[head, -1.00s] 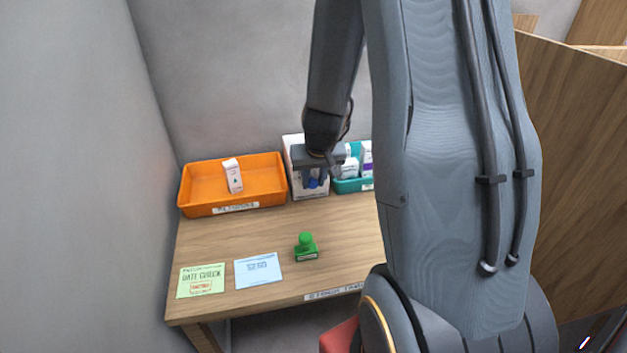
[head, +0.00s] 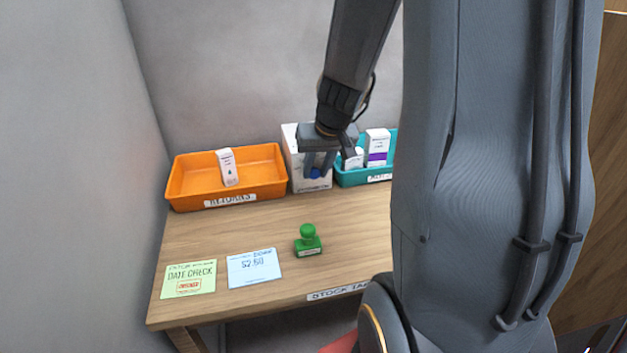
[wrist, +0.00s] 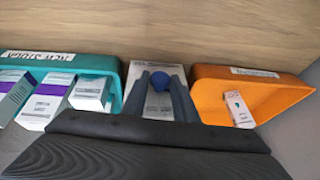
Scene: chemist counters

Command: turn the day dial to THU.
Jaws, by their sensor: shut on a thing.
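The day dial is a blue knob (head: 316,174) on the front of a white box (head: 296,160) at the back of the table. The knob also shows in the wrist view (wrist: 160,81), between the two fingers. My gripper (head: 318,172) reaches down in front of the box and is shut on the blue knob. The day markings around the knob are too small and too covered by the fingers to read, so I cannot tell which day it points at.
An orange tray (head: 205,203) with a small white carton (head: 228,168) stands left of the box. A teal tray (head: 352,181) with several cartons stands right. A green stamp (head: 308,242), a green card (head: 188,279) and a blue card (head: 254,268) lie in front.

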